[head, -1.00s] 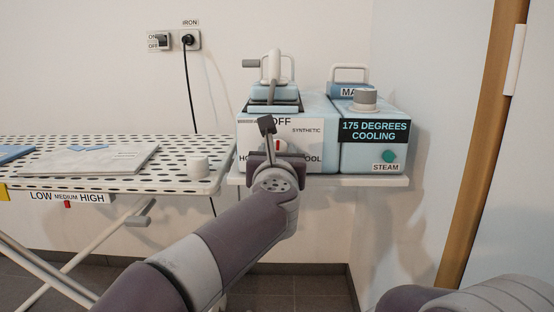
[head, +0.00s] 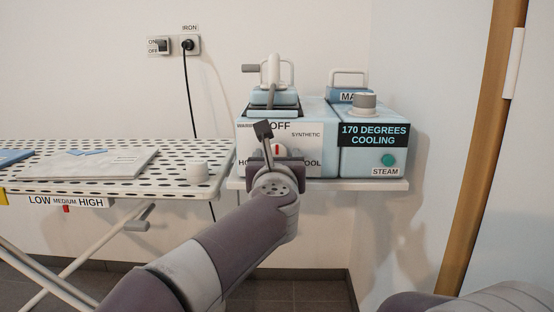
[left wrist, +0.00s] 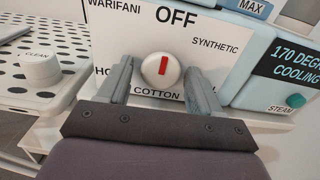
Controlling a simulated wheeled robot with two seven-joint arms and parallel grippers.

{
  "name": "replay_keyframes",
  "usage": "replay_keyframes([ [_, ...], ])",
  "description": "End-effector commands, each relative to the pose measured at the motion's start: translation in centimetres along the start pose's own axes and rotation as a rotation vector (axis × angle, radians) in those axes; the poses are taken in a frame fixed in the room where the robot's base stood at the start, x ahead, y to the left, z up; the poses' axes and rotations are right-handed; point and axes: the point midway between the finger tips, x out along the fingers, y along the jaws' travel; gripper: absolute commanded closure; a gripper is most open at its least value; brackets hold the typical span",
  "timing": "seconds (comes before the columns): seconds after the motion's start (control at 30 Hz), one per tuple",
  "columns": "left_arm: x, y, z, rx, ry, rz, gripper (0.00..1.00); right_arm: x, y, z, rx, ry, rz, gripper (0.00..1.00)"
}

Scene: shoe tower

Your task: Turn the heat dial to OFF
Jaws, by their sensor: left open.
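The heat dial (head: 277,149) is a round white knob with a red pointer mark on the front panel of the iron station. In the left wrist view the dial (left wrist: 161,75) has its red mark nearly upright, toward the OFF label (left wrist: 176,18). My left gripper (head: 277,158) is in front of the panel. In the left wrist view the left gripper (left wrist: 160,84) is open, with one finger on each side of the dial and visible gaps between. The dial's lower edge is close to the COTTON label. My right gripper is out of view.
A steam unit (head: 375,152) reads "170 DEGREES COOLING". The iron (head: 273,85) stands on top of the station. A wall is close on the right.

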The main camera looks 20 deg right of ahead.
Motion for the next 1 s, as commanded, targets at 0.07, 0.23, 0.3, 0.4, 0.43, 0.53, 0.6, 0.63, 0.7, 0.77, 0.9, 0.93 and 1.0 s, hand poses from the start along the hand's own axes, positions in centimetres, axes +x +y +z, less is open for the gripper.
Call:
replay_keyframes([
  [0.07, -0.2, 0.0, 0.1, 0.000, -0.001, 0.000, 0.35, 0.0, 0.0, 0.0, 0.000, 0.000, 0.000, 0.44],
  [0.23, -2.5, -0.1, 0.0, 0.000, -0.001, -0.003, 0.35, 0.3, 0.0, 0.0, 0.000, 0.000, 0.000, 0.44],
  [0.3, -4.4, -0.1, 0.2, 0.000, -0.002, -0.003, 0.35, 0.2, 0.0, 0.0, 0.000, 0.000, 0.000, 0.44],
  [0.4, -7.2, -0.1, 0.2, 0.000, -0.002, -0.004, 0.35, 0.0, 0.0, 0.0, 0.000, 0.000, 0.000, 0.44],
  [0.43, -8.0, 0.0, 0.2, 0.000, -0.001, -0.003, 0.35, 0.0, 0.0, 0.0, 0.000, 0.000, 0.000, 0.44],
  [0.53, -10.3, -0.1, 0.2, 0.001, -0.001, -0.003, 0.35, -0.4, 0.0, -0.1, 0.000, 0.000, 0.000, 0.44],
  [0.6, -11.4, -0.1, 0.2, 0.000, -0.001, -0.002, 0.35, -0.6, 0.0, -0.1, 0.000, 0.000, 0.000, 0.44],
  [0.63, -11.8, -0.1, 0.1, 0.000, 0.000, -0.002, 0.35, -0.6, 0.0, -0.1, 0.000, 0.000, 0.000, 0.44],
  [0.7, -12.4, -0.1, 0.0, 0.000, 0.001, -0.001, 0.35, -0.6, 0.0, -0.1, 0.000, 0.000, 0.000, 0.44],
  [0.77, -12.7, 0.0, 0.0, 0.000, 0.001, 0.000, 0.35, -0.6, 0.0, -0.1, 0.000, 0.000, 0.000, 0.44],
  [0.9, -12.7, 0.0, -0.1, 0.000, 0.000, 0.001, 0.35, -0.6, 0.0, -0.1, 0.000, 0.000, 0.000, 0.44],
  [0.93, -12.7, 0.0, -0.1, 0.000, 0.000, 0.000, 0.35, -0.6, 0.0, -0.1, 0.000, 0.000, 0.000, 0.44],
  [1.0, -12.7, 0.0, -0.1, 0.001, 0.000, 0.000, 0.35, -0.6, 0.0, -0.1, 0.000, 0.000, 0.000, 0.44],
])
